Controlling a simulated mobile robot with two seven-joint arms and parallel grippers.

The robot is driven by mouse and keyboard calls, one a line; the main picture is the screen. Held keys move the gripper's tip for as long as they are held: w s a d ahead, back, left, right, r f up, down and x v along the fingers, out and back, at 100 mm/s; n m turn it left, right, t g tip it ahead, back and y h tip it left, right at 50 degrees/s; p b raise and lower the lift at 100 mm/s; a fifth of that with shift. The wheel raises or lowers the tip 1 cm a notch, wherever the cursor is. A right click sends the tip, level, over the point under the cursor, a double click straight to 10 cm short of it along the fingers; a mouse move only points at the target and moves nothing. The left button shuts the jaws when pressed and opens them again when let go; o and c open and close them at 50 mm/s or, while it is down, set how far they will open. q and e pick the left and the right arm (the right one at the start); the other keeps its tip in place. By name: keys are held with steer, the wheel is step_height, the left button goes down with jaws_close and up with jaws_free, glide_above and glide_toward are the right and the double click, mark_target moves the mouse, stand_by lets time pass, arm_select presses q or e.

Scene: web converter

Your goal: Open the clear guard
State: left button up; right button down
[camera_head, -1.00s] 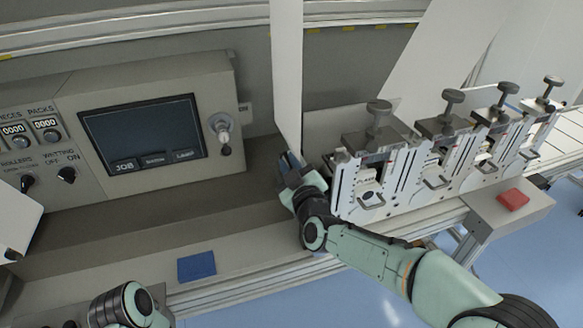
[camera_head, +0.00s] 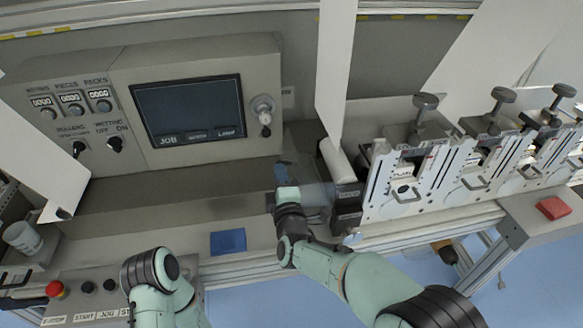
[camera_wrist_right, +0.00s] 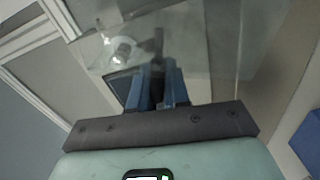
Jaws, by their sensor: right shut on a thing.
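The clear guard is a see-through panel, faint in the head view (camera_head: 318,194) just right of my right gripper. It fills much of the upper right wrist view (camera_wrist_right: 205,45), where its edges are hard to make out. My right gripper (camera_head: 284,176) is in front of the control cabinet's right end. In the right wrist view its blue fingers (camera_wrist_right: 158,88) are closed on a narrow dark upright part of the guard. The fingers partly hide that part. My left arm shows at the lower left of the head view, but its gripper is not visible.
A control cabinet with a screen (camera_head: 188,108) stands at left. A white roller (camera_head: 338,160) and a row of white units with knobs (camera_head: 405,180) stand right of my gripper. A tall white sheet (camera_head: 335,65) hangs close by. A blue pad (camera_head: 228,241) lies on the front ledge.

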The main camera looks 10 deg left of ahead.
arm_select(q)
steer(key=shift+s+f, duration=0.15)
steer(key=shift+f, duration=0.1)
arm_select(e)
steer(key=shift+s+a+f+n, duration=0.15)
steer(key=shift+a+f+n, duration=0.3)
steer(key=shift+f+n, duration=0.15)
steer(key=shift+s+a+f+n, duration=0.1)
steer(key=shift+a+f+n, duration=0.35)
steer(key=shift+f, duration=0.2)
steer(key=c, duration=1.2)
jaws_free()
steer(key=shift+d, duration=0.1)
steer(key=shift+s, duration=0.1)
arm_select(q)
steer(key=shift+s+f+b, duration=0.4)
steer(key=shift+f+b, duration=0.2)
steer(key=shift+f, duration=0.05)
steer(key=shift+s+f+b, duration=0.35)
steer(key=shift+f+b, duration=0.25)
arm_select(e)
steer(key=shift+v, duration=6.6)
